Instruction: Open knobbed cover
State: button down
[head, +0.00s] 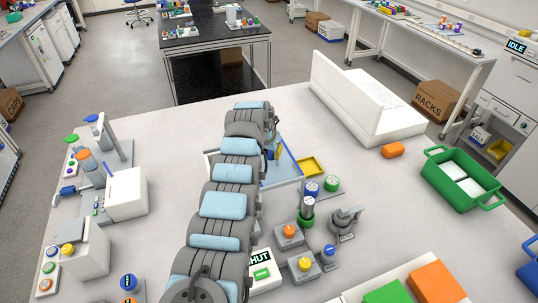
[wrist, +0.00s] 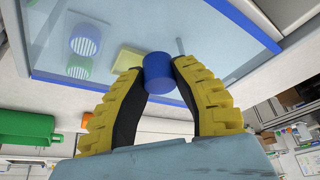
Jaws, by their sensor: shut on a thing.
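The knobbed cover is a clear pane with a blue frame (wrist: 100,83) and a short blue cylindrical knob (wrist: 158,68). My gripper (wrist: 162,75) has its yellow-and-black fingers shut on the knob, one on each side. In the head view the cover (head: 288,171) shows near the middle of the bench, partly hidden behind my arm. My gripper is mostly hidden there, with a bit of blue and yellow showing at the arm's end. I cannot tell how far the cover is tilted or whether it is lifted.
A display box reading "HUT" (head: 263,275), its first part hidden, stands beside my arm. Devices (head: 126,194) stand left.

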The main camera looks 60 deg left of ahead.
jog(key=shift+s+a+f, duration=0.1)
jog(key=shift+s, duration=0.1)
jog(key=c, duration=0.8)
grip_release()
jog(key=shift+s+r, duration=0.1)
jog(key=shift+r, duration=0.65)
jog(key=shift+v, duration=5.35)
